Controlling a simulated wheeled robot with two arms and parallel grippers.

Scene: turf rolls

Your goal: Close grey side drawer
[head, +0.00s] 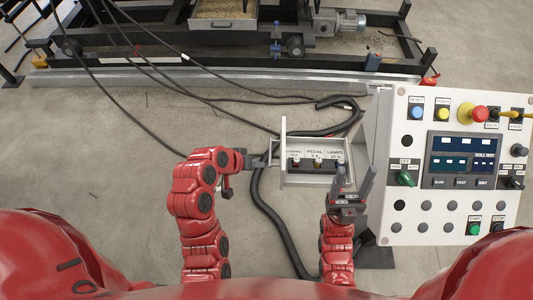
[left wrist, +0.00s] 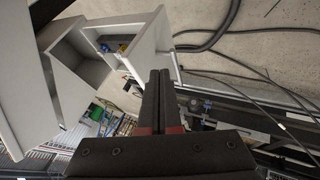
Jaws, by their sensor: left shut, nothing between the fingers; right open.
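The grey side drawer (head: 311,180) stands open, sticking out to the left from the control box (head: 384,130) in the head view. Its upright front plate (head: 283,135) is at its left end. Inside are labelled fuse positions. My left gripper (head: 262,160) is shut and empty, just left of the front plate; I cannot tell whether it touches. In the left wrist view the shut fingers (left wrist: 160,92) point toward the drawer's front plate (left wrist: 153,45), and the open drawer (left wrist: 92,42) shows behind it. My right gripper (head: 352,184) is open, at the drawer's lower right, beside the control box.
The control panel face (head: 451,165) with buttons and knobs fills the right side. Black cables (head: 265,205) lie on the floor below and behind the drawer. A machine frame (head: 230,70) crosses the back. Concrete floor left of my left arm is clear.

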